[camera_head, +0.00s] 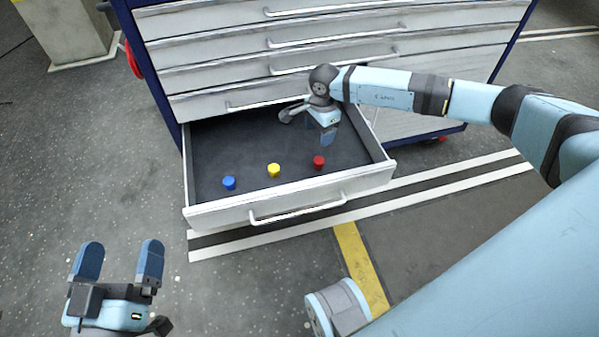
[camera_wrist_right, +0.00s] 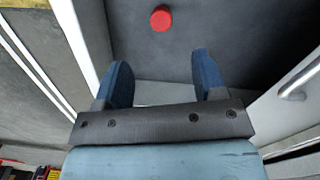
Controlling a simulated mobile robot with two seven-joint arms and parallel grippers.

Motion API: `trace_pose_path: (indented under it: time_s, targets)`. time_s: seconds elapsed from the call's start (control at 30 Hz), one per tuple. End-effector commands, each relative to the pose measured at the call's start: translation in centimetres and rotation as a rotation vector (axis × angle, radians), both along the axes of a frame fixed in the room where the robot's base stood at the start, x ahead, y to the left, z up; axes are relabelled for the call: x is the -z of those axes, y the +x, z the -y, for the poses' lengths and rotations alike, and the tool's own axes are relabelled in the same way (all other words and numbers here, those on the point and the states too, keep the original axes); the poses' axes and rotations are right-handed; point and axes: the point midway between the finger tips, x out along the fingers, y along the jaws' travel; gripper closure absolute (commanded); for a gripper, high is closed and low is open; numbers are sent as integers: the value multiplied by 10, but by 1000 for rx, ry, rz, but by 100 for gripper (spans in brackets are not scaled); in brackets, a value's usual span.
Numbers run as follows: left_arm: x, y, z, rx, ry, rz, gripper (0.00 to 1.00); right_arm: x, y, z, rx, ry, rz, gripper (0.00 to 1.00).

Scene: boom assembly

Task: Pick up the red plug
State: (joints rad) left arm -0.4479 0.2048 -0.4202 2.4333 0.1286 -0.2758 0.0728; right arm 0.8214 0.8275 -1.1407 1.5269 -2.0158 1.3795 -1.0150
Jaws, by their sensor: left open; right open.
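The red plug (camera_head: 319,162) stands upright on the floor of the open drawer (camera_head: 232,212), towards its right front. My right gripper (camera_head: 327,138) is open and empty above the drawer, just behind the red plug in the head view. In the right wrist view the red plug (camera_wrist_right: 160,18) lies beyond the two spread fingertips (camera_wrist_right: 161,62), near the top edge, and is not between them. In the head view one finger of this gripper hides most of the other. My left gripper (camera_head: 120,252) is open and empty over the floor at the lower left.
A yellow plug (camera_head: 274,170) and a blue plug (camera_head: 229,183) stand in the same drawer, left of the red one. The drawer's walls and handle (camera_head: 298,212) border the space. The cabinet's closed drawers (camera_head: 330,40) rise behind. The drawer's left rear is clear.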

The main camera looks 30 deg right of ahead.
Motion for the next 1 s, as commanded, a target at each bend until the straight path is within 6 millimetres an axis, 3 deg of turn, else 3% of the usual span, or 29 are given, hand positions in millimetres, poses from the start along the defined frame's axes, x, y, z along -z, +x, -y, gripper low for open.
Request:
trace_pose_path:
  time_s: [0.1,0.4,0.77,1.0]
  targets:
    - [5,-1,1,5,-1,-2,0,9,3,12,-10,-45,2,36]
    - [32,1,3,30,41,-77,0,66,3,10,-10,-41,2,36]
    - [48,0,4,48,65,-124,0,94,2,10,-8,-39,3,36]
    - [72,2,4,70,114,-165,0,130,-2,7,-9,-39,2,36]
